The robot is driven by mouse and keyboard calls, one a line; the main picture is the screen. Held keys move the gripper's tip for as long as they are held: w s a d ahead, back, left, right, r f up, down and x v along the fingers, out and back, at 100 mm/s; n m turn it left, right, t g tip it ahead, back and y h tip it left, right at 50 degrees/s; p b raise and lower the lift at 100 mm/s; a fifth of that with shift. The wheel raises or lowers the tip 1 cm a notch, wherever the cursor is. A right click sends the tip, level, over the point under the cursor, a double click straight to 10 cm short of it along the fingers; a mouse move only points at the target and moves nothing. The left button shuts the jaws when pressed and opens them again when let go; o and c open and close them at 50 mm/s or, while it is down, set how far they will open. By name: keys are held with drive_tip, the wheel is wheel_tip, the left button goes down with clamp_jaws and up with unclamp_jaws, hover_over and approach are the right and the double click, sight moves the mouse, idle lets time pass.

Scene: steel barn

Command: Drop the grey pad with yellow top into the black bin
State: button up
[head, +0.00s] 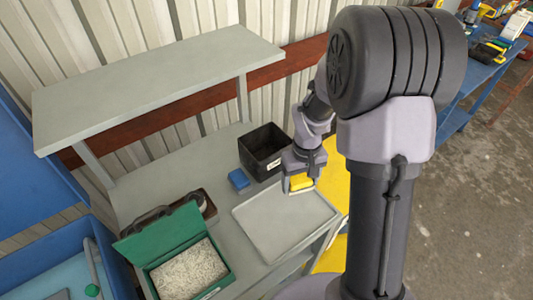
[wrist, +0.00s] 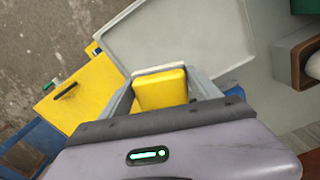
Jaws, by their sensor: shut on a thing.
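The grey pad with yellow top (head: 301,183) is between the fingers of my gripper (head: 300,186), which is shut on it. In the wrist view its yellow face (wrist: 160,90) fills the space between the fingertips (wrist: 162,92). In the head view my gripper holds it above the back right part of a grey tray. The black bin (head: 265,150) stands open at the back of the grey table, to the left of and behind my gripper. The bin is not clearly in the wrist view.
The grey tray (head: 262,228) is empty. A blue block (head: 239,180) lies left of the bin. A green case (head: 165,238) with pale grains stands at the front left. A raised shelf (head: 155,88) overhangs the table's back. A yellow surface (head: 336,195) is to the right.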

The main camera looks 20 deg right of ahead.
drive_tip(key=shift+w+a+f+b, duration=0.1)
drive_tip(key=shift+a+f+b, duration=0.05)
drive_tip(key=shift+a+b, duration=0.2)
drive_tip(key=a+b, duration=0.1)
drive_tip(key=a, duration=0.1)
drive_tip(key=a+f+b, duration=0.1)
drive_tip(key=a, duration=0.2)
drive_tip(key=a+b, duration=0.2)
drive_tip(key=a, duration=0.1)
drive_tip(key=shift+f, duration=0.2)
drive_tip(key=shift+r, duration=0.15)
